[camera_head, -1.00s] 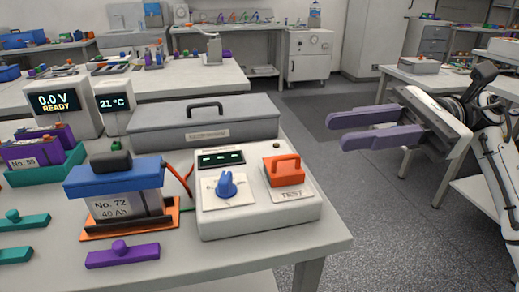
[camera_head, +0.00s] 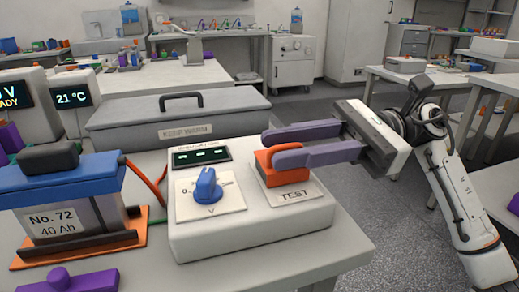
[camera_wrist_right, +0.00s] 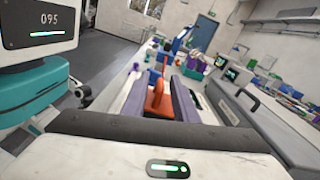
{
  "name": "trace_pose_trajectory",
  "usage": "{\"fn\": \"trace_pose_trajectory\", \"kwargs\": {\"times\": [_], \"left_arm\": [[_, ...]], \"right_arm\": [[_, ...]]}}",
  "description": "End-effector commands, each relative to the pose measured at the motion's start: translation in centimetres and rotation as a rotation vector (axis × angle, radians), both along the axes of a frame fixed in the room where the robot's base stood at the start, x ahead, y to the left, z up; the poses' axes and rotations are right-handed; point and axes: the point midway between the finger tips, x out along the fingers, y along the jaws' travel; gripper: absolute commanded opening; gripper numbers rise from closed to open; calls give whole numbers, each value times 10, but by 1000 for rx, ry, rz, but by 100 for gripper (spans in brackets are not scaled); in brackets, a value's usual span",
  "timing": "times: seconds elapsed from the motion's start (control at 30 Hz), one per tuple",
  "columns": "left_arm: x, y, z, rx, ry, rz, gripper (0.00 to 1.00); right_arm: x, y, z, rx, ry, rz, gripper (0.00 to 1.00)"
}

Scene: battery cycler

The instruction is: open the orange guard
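The orange guard (camera_head: 282,173) sits on the TEST plate at the right end of the white cycler box (camera_head: 240,235). It looks closed. My right gripper (camera_head: 274,151) reaches in from the right, its two purple fingers apart at the guard's handle, which they largely hide. In the right wrist view the orange guard (camera_wrist_right: 159,100) shows between the two fingers (camera_wrist_right: 158,92). The fingers look open; I cannot tell whether either touches the handle. My left gripper is not in view.
A blue knob (camera_head: 207,186) and a small display (camera_head: 201,156) are left of the guard. The No. 72 battery (camera_head: 75,215) stands further left with a red cable. A grey KEEP WARM case (camera_head: 120,115) lies behind. The table's right edge is near; floor is free beyond it.

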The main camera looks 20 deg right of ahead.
Motion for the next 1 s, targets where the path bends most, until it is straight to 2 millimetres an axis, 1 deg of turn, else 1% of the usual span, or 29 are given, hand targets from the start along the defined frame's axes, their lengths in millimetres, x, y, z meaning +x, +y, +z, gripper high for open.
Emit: {"fn": "trace_pose_trajectory", "kwargs": {"times": [0.03, 0.1, 0.2, 0.3, 0.4, 0.63, 0.7, 0.8, 1.0], "left_arm": [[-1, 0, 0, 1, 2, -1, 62], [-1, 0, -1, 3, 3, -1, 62], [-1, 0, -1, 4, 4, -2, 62], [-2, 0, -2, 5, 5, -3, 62], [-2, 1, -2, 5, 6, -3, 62], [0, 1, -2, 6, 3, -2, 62], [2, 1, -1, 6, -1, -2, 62], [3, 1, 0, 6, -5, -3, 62], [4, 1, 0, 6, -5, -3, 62]], "right_arm": [[-1, 10, 1, 2, -1, 4, 26], [-2, 21, 1, 1, -1, 3, 26], [-1, 33, 1, 1, -1, 1, 26], [-1, 40, 0, 2, 0, 0, 26], [-1, 43, 0, 1, 1, -1, 26], [-1, 43, 0, 1, 0, -1, 26], [-1, 43, 0, 1, 0, -1, 15], [-1, 43, 0, 1, 0, -1, 0], [-1, 43, 1, 0, 3, -1, 0]]}}
